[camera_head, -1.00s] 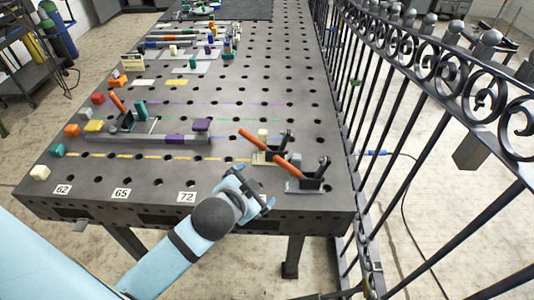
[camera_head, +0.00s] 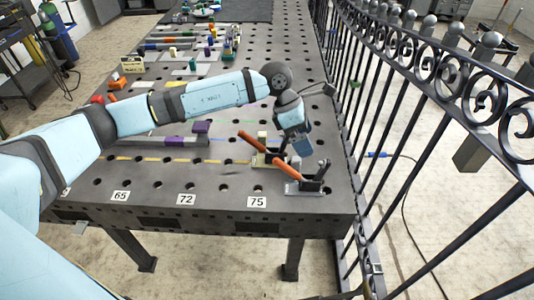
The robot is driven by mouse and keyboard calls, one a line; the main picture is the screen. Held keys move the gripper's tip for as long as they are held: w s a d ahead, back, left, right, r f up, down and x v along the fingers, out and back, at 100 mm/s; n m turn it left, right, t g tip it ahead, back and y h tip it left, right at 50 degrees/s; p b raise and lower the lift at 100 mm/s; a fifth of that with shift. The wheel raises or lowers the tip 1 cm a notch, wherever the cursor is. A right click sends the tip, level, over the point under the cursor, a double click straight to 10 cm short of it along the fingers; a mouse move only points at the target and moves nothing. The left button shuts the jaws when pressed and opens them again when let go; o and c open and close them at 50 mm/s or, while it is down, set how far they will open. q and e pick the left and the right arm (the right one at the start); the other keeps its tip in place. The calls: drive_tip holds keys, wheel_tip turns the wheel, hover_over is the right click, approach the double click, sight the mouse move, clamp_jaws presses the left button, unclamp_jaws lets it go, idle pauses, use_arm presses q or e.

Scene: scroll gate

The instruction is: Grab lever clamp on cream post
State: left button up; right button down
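Two lever clamps with orange handles stand near the table's front right corner. The rear lever clamp (camera_head: 247,138) has a cream base plate, and a small cream post (camera_head: 262,136) stands right behind it. The front lever clamp (camera_head: 287,167) has a grey base plate. My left gripper (camera_head: 302,147) points down above the rear clamp's right side and hides part of that clamp. Its fingers are too small and foreshortened to tell whether they are open or whether they touch anything. My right gripper is not in view.
The dark perforated table (camera_head: 225,187) is bare at its front middle. A long grey bar with a purple block (camera_head: 201,127) lies left of the clamps. A black metal fence (camera_head: 370,130) runs along the table's right side. Other small parts fill the far left.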

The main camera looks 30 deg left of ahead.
use_arm(q)
drive_tip(key=w+a+r+y, duration=0.1)
drive_tip(key=w+a+y, duration=0.15)
drive_tip(key=a, duration=0.45)
drive_tip(key=w+a+r+y, duration=0.1)
drive_tip(key=a+y, duration=0.3)
drive_tip(key=a, duration=0.2)
drive_tip(key=p, duration=0.1)
hover_over(265, 141)
wheel_tip(265, 141, down, 8)
drive_tip(key=shift+h, duration=0.25)
drive_tip(key=f, duration=0.3)
drive_tip(key=f+p, duration=0.1)
drive_tip(key=f, duration=0.1)
drive_tip(key=shift+s+d+f, duration=0.1)
drive_tip(key=shift+s+d, duration=0.1)
drive_tip(key=shift+s, duration=0.1)
drive_tip(key=c, duration=1.5)
drive_tip(key=shift+c, duration=0.4)
drive_tip(key=shift+w+r, duration=0.1)
drive_tip(key=shift+r, duration=0.1)
